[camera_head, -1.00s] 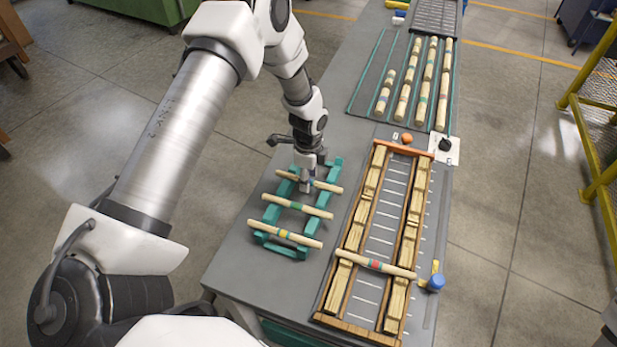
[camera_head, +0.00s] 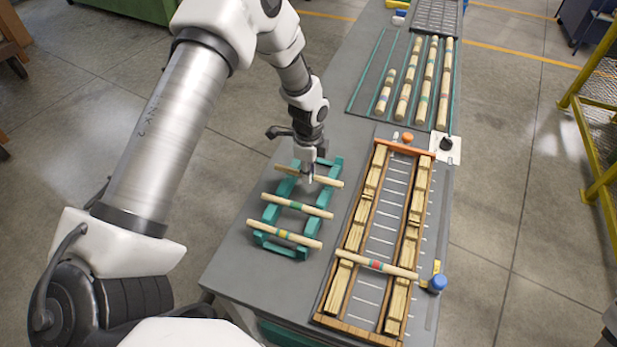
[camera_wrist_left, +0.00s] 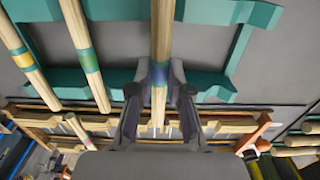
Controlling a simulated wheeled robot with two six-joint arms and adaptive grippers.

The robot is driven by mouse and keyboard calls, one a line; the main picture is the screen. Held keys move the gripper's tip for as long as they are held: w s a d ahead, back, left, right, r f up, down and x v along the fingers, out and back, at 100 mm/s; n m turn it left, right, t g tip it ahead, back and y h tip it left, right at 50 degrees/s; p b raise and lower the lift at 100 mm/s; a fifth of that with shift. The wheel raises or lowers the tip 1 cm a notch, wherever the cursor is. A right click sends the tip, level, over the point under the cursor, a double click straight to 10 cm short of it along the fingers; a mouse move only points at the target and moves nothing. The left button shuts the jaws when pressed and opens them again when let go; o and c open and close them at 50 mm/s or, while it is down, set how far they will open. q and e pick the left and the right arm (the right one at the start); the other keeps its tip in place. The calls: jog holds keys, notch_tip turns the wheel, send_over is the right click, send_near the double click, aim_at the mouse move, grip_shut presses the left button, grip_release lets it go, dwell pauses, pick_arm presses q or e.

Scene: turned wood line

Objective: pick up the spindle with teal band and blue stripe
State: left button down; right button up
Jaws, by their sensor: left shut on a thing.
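The spindle with teal band and blue stripe (camera_head: 329,181) is the farthest of three pale wood spindles at the teal rack (camera_head: 270,213). My left gripper (camera_head: 309,178) is shut on it around the middle. In the left wrist view the spindle (camera_wrist_left: 162,30) runs between the two fingers of the gripper (camera_wrist_left: 160,92), and its teal and blue-violet marks show there. It seems just above the rack, but the gap is hard to tell. The fingers partly hide its middle in the head view. My right gripper is not in view.
A green-banded spindle (camera_head: 314,210) and a yellow-banded spindle (camera_head: 303,240) lie on the rack. To the right, a long wooden frame (camera_head: 347,262) carries a red-banded spindle (camera_head: 350,259). Several spindles lie in the rear tray (camera_head: 369,88). A blue knob (camera_head: 438,283) stands beside the frame.

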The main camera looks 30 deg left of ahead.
pick_arm(q)
jog(key=shift+r+b, duration=0.35)
jog(key=shift+r, duration=0.3)
jog(key=s+d+r+b, duration=0.1)
jog(key=s+d+b, duration=0.3)
jog(key=s+d, duration=0.4)
jog(key=shift+s+d+r+b, duration=0.25)
jog(key=shift+d+b, duration=0.1)
jog(key=shift+d, duration=2.4)
